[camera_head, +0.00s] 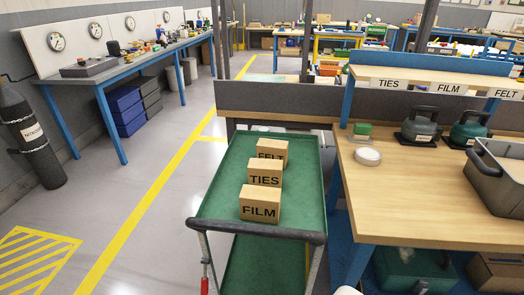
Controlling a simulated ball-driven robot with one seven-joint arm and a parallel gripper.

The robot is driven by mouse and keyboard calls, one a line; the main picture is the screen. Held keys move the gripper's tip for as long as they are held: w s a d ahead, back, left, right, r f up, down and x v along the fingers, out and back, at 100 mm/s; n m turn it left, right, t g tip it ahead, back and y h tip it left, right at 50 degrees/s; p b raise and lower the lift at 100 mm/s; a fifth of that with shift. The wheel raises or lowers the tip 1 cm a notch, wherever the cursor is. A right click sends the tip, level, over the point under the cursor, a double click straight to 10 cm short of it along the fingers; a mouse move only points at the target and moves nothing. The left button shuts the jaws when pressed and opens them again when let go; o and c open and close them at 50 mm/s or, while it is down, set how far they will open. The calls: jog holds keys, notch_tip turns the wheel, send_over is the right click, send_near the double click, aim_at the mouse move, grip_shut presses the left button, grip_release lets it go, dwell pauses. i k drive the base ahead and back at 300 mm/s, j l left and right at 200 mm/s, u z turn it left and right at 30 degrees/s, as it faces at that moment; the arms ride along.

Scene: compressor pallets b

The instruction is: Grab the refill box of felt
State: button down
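The felt box (277,146) is a small brown carton marked FELT. It stands on the green top of a cart (222,190), the farthest of three similar boxes in a row. The ties box (265,172) stands just in front of it and hides its lower part. The film box (260,204) is nearest, in front of the ties box. On the shelf above the workbench at right, a FELT label (505,93) sits beside FILM and TIES labels.
The cart's dark handle bar (256,231) faces me. Clear floor lies left of the cart; a gas cylinder (30,135) stands far left.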

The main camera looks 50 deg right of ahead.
aim_at(266, 148)
jog(key=u, duration=0.4)
jog(key=i+u, duration=0.1)
jog(key=u, duration=0.75)
jog(key=i+l+u, duration=0.1)
jog(key=u, duration=0.35)
jog(key=l+u, duration=0.1)
jog(key=u, duration=0.3)
jog(key=l+u, duration=0.1)
jog(key=u, duration=0.3)
jog(key=i+l+u, duration=0.1)
jog(key=l+u, duration=0.4)
jog(key=u, duration=0.2)
jog(key=l+z, duration=0.35)
jog(key=i+l+z, duration=0.15)
jog(key=z, duration=0.2)
jog(key=l, duration=0.1)
